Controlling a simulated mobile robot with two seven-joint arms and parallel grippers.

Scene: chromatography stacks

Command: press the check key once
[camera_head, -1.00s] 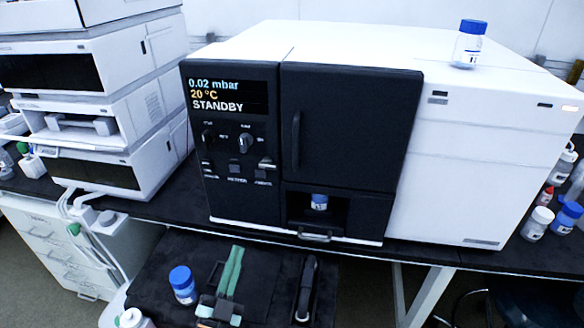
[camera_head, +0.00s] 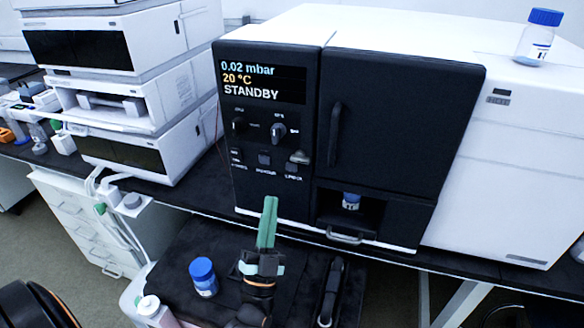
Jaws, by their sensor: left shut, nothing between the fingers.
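The check key is one of the small keys on the black control panel (camera_head: 255,197) of the instrument; the key labels are too small to read. A row of small dark keys (camera_head: 264,158) sits below the knobs, with a silver switch (camera_head: 299,157) at its right. The display (camera_head: 262,80) reads 0.02 mbar, 20 °C, STANDBY. My left gripper (camera_head: 270,200) has green fingers, shut and empty. They point up at the panel's lower part, below the keys. Whether the tips touch the panel cannot be told. My right gripper is not in view.
A black door with a handle (camera_head: 334,135) adjoins the panel. A blue-capped vial (camera_head: 351,201) stands in the bay below it. A blue-capped bottle (camera_head: 203,278) stands on the dark mat beside my left gripper. Another bottle (camera_head: 537,38) stands on the instrument's top.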

